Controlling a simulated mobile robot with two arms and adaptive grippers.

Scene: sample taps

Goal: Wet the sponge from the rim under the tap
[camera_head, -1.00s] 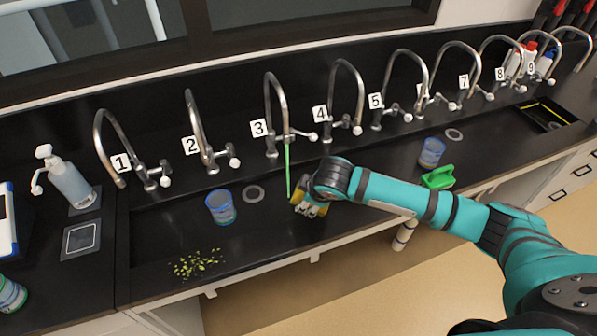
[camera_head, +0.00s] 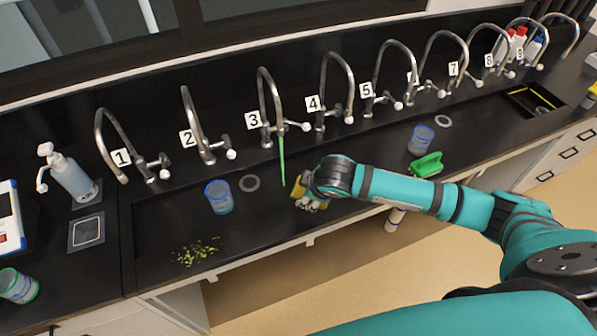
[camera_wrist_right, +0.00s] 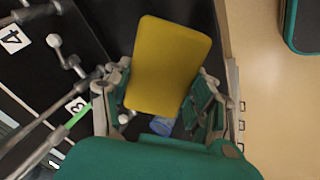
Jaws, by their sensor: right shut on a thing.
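The yellow sponge (camera_head: 298,187) is in my right gripper (camera_head: 308,198), over the front part of the long black sink. In the right wrist view the sponge (camera_wrist_right: 168,65) shows its broad yellow face between the two fingers of my right gripper (camera_wrist_right: 160,100), which is shut on it. Tap 3 (camera_head: 264,100) stands behind and a little left of the sponge. A thin green strip (camera_head: 282,160) hangs below its spout, apart from the sponge. Whether water runs cannot be told. My left gripper is not in view.
Another beaker (camera_head: 421,139) and a green object (camera_head: 427,164) are to the right. Several numbered taps line the back.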

